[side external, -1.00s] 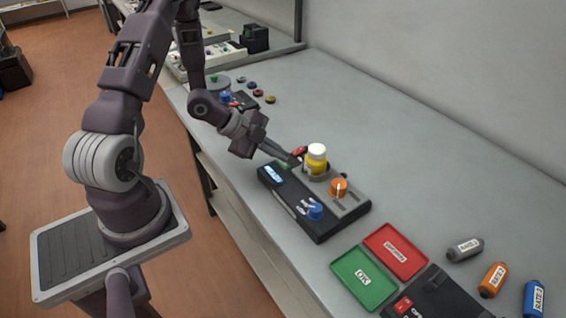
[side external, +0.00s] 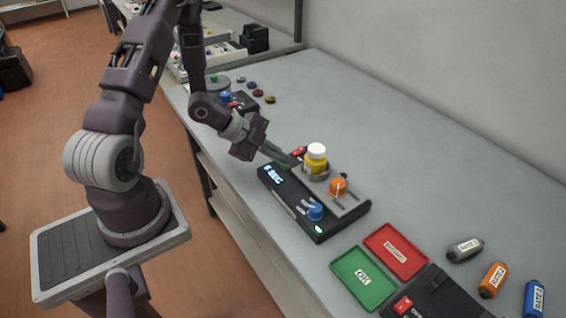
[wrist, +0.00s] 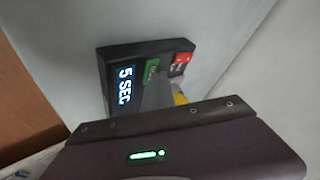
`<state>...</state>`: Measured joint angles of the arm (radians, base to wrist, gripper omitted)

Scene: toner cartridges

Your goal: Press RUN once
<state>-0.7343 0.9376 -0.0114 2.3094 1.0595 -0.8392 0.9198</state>
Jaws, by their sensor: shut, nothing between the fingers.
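The black device (side external: 290,205) stands on the grey bench. Its display (side external: 273,175) is lit; in the wrist view the display (wrist: 125,86) reads 5 SEC. A green button (wrist: 152,71) and a red button (wrist: 181,63) sit beside the display; their lettering is too small to read. My gripper (side external: 289,162) is shut and empty, its tips at the green button, partly covering it. I cannot tell if they touch it. A yellow bottle with a white cap (side external: 316,160) stands upright on the device. A green light (side external: 318,230) glows at the near corner.
An orange knob (side external: 338,187) and a blue knob (side external: 316,211) are on the device. To the right lie a green tray (side external: 350,282), a red tray (side external: 410,262), a black case (side external: 440,290) and several labelled cartridges (side external: 493,280).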

